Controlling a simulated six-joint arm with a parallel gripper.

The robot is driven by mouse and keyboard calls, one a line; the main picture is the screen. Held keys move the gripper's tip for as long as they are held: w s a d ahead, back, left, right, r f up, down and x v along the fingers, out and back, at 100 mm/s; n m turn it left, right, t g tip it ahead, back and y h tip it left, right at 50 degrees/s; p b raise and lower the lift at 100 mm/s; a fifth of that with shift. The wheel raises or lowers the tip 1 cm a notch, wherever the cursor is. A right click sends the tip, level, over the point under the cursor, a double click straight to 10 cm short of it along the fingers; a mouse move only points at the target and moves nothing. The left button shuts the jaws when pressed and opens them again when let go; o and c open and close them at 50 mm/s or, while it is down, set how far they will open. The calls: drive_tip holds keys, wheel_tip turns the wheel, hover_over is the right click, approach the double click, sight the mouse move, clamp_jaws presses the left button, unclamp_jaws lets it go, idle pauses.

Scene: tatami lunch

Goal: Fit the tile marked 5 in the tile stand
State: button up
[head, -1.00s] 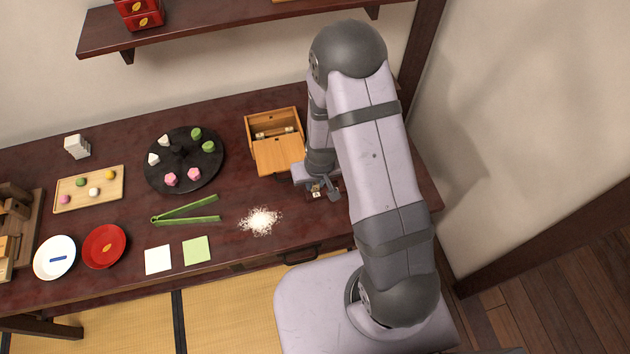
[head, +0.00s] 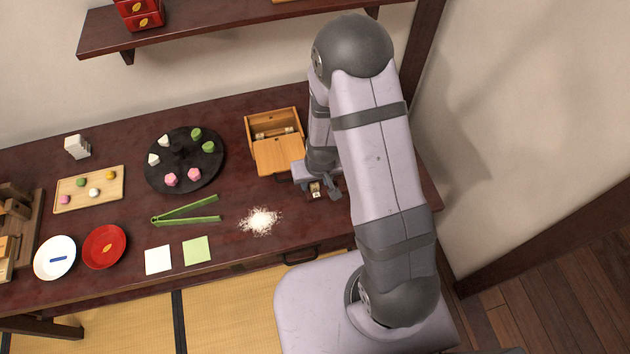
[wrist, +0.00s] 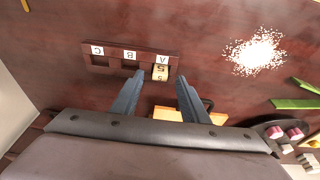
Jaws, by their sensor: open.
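The tile stand (wrist: 112,66) is a dark bar with square recesses labelled A, B and C in the wrist view. The pale tile marked 5 (wrist: 160,73) is at the A recess, with its 5 showing; I cannot tell how deep it sits. The B and C recesses look empty. My gripper (wrist: 160,77) is open, its two fingers apart on either side of the tile, with visible gaps. In the head view my gripper (head: 322,190) is low over the table's right end, with the tile (head: 316,189) showing by it; my arm hides most of the stand.
An open wooden box (head: 277,155) stands close left of my gripper. White grains (head: 260,221), green tongs (head: 187,210) and a black round tray (head: 160,178) with small pieces lie further left. A wall rises at the right.

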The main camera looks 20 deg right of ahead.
drive_tip(key=p+v, duration=0.2)
drive_tip(key=v, duration=0.3)
drive_tip(key=shift+r+p, duration=0.1)
drive_tip(key=shift+p, duration=0.2)
drive_tip(key=shift+s, duration=0.1)
drive_tip(key=s+a+r+g, duration=0.15)
drive_tip(key=s+g, duration=0.25)
drive_tip(key=s, duration=0.5)
drive_tip(key=s+d+r+g, duration=0.1)
drive_tip(key=s+r+g, duration=0.2)
drive_tip(key=s, duration=0.6)
drive_tip(key=w+d+r+t, duration=0.2)
drive_tip(key=w+r+t, duration=0.2)
drive_tip(key=r, duration=0.7)
drive_tip(key=shift+w+r, duration=0.15)
drive_tip(key=shift+r, duration=0.1)
